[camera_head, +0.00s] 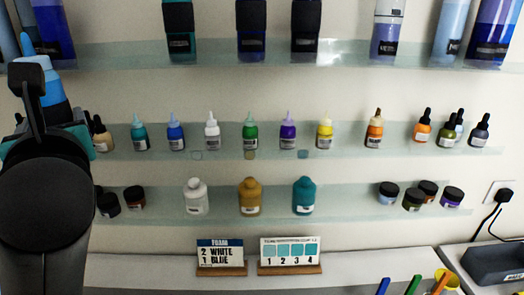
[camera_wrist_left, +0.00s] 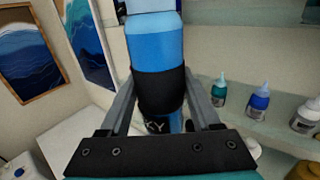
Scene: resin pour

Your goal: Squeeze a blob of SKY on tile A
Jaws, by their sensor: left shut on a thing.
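The SKY bottle (camera_wrist_left: 155,48) is light blue with a dark band around its middle, and the letters "KY" show on its label in the left wrist view. My left gripper (camera_wrist_left: 161,98) is shut on it, with one finger on each side of the bottle. In the head view the blue bottle (camera_head: 54,92) shows at the far left, nozzle up, partly behind my dark left wrist. Its lower part is hidden there. Tile A is not visible in either view. My right gripper is not in view.
Glass shelves (camera_head: 330,150) on the wall hold several small dropper bottles, with jars and larger bottles (camera_head: 249,195) on the shelf below. A "FOAM" card (camera_head: 220,252) and a numbered card (camera_head: 290,250) stand on the counter.

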